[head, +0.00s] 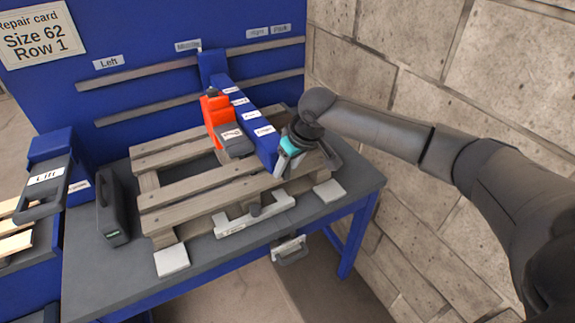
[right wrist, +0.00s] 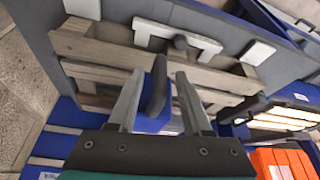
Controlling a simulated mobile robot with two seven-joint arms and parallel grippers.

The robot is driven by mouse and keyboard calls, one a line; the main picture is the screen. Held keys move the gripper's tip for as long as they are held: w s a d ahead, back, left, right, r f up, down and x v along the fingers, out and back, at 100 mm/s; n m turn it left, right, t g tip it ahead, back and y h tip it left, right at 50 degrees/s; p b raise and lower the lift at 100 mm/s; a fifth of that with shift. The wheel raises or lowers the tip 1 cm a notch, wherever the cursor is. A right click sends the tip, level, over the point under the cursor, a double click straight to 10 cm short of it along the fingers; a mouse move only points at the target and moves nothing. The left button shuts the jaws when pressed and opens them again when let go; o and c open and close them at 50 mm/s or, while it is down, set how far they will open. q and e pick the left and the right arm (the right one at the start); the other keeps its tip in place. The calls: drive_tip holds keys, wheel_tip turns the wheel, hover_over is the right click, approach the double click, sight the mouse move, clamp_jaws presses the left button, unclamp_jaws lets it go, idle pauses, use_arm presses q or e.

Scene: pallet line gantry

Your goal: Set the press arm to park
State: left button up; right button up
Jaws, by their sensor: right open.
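The press arm (head: 257,127) is a long blue beam with several white labels. It reaches from a blue post near the "Middle" plate (head: 187,45) out over the wooden pallet (head: 165,197). A red-orange head (head: 213,115) with a grey labelled block sits on its left side. The "Park" plate (head: 281,30) is at the board's right end. My right gripper (head: 286,158) is at the beam's near end. In the right wrist view its open fingers (right wrist: 160,80) stand on either side of a dark upright handle (right wrist: 157,88); firm contact is not clear. My left gripper is out of view.
The pallet lies on a grey-topped blue bench (head: 85,270). A dark case (head: 112,207) and a blue unit labelled "Lift" (head: 50,150) stand at left. A block wall (head: 500,55) closes the right side.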

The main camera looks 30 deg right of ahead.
drive_tip(key=shift+c, duration=0.4)
clamp_jaws()
idle(0.9)
